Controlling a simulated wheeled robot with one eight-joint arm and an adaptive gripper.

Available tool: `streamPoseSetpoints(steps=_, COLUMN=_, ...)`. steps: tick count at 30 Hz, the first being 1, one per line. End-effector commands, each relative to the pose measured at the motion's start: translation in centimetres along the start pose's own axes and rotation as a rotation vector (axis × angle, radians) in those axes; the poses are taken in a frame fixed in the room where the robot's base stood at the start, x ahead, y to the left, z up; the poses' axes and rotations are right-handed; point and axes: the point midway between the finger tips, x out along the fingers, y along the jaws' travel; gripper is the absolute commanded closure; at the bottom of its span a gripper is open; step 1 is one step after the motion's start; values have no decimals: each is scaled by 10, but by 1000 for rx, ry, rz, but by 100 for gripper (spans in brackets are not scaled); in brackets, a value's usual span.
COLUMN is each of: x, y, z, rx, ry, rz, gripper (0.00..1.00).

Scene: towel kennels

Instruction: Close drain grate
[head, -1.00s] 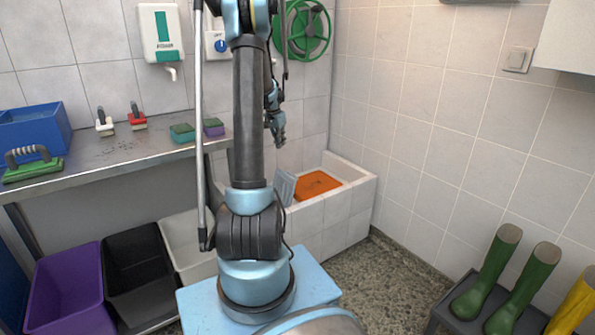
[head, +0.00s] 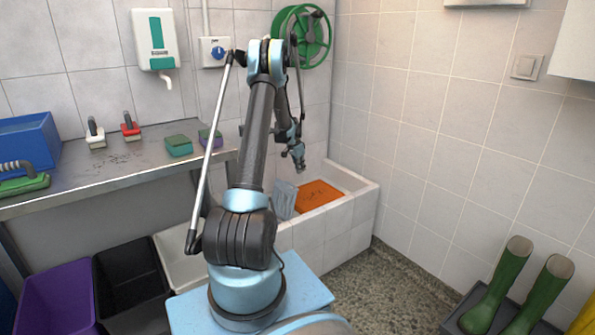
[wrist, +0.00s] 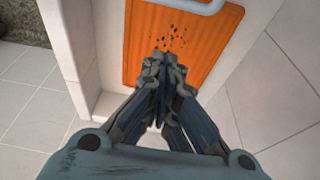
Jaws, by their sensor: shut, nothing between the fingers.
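A grey panel (head: 284,200), which looks like the drain grate, stands tilted up at the left end of the tiled basin (head: 345,215). An orange ribbed panel (head: 318,194) lies in the basin to its right. My gripper (head: 300,167) is above the basin, apart from the grey panel and up and to its right. In the wrist view my gripper (wrist: 163,62) points down over the orange panel (wrist: 185,40), its fingers together and empty. Dark specks lie on that panel. A pale rounded bar (wrist: 195,6) crosses the top edge; I cannot tell whether it belongs to the grate.
The basin's raised rim and the tiled right wall bound the space around my gripper. A steel counter (head: 100,175) with brushes and sponges is on the left, above purple (head: 60,295) and black (head: 130,285) bins. Green boots (head: 500,285) stand at the lower right.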

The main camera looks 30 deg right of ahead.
Motion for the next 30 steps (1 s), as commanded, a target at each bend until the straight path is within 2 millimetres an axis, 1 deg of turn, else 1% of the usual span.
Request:
streamPoseSetpoints(steps=1, x=9, y=0, z=-1, rx=1, ry=0, rz=0, gripper=100)
streamPoseSetpoints(steps=3, x=21, y=1, z=-2, rx=2, ry=0, rz=1, gripper=100)
streamPoseSetpoints(steps=9, x=51, y=2, z=-3, rx=2, ry=0, rz=1, gripper=100)
streamPoseSetpoints(steps=15, x=76, y=2, z=-3, rx=3, ry=0, rz=1, gripper=100)
streamPoseSetpoints(steps=18, x=69, y=1, z=12, rx=0, ry=0, rz=0, gripper=100)
streamPoseSetpoints(steps=22, x=65, y=2, z=25, rx=1, ry=0, rz=0, gripper=100)
streamPoseSetpoints(steps=25, x=62, y=2, z=32, rx=1, ry=0, rz=0, gripper=100)
streamPoseSetpoints(steps=30, x=61, y=2, z=36, rx=2, ry=0, rz=0, gripper=100)
